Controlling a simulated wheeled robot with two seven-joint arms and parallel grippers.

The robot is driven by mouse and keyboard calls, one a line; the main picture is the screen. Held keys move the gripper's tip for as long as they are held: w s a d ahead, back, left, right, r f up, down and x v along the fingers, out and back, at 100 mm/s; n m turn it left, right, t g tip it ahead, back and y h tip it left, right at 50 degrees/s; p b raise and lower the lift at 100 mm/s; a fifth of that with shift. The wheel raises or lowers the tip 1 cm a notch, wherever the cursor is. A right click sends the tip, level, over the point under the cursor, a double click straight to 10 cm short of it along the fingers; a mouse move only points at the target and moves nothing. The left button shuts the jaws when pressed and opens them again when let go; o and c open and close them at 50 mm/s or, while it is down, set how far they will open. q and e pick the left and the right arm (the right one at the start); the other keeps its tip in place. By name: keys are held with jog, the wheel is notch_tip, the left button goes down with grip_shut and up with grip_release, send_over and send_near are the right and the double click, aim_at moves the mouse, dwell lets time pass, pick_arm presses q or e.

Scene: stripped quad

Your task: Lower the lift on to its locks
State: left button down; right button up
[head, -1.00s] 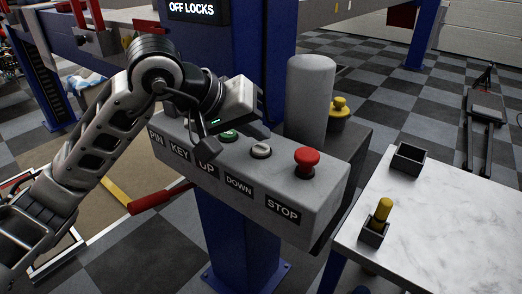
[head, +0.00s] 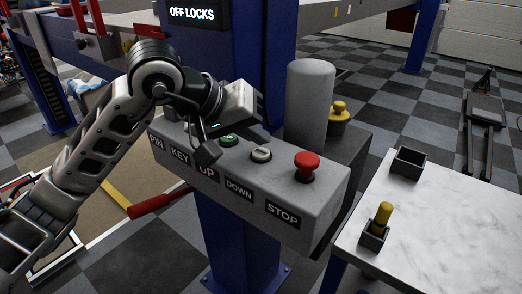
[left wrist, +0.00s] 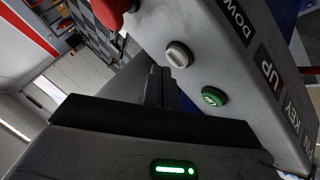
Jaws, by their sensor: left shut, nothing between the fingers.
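The grey control box (head: 325,205) is on the blue lift post (head: 240,240). It carries labels PIN, KEY, UP, DOWN and STOP. On its top are the green UP button (head: 228,140), the pale DOWN button (head: 261,154) and the red STOP button (head: 306,164). The display (head: 193,14) above reads OFF LOCKS. My left gripper (head: 259,130) is shut and empty, above the box's back edge behind the green and pale buttons. In the left wrist view its dark fingers (left wrist: 158,86) lie beside the pale button (left wrist: 178,54) and green button (left wrist: 213,97), apparently apart from them. My right gripper is not in view.
A grey cylinder (head: 311,100) and a yellow knob (head: 339,108) stand behind the box. A red lever (head: 160,202) sticks out at lower left. A white table (head: 450,215) at right bears an empty dark holder (head: 408,163) and another with a yellow-handled piece (head: 383,217).

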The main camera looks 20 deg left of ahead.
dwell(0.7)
pick_arm(q)
jog(key=shift+f+b, duration=0.45)
jog(key=shift+b, duration=0.2)
jog(key=shift+f+b, duration=0.5)
jog(key=shift+b, duration=0.15)
dwell(0.6)
dwell(1.1)
jog(key=shift+r+p, duration=0.45)
jog(key=shift+r, duration=0.45)
jog(key=shift+r, duration=0.15)
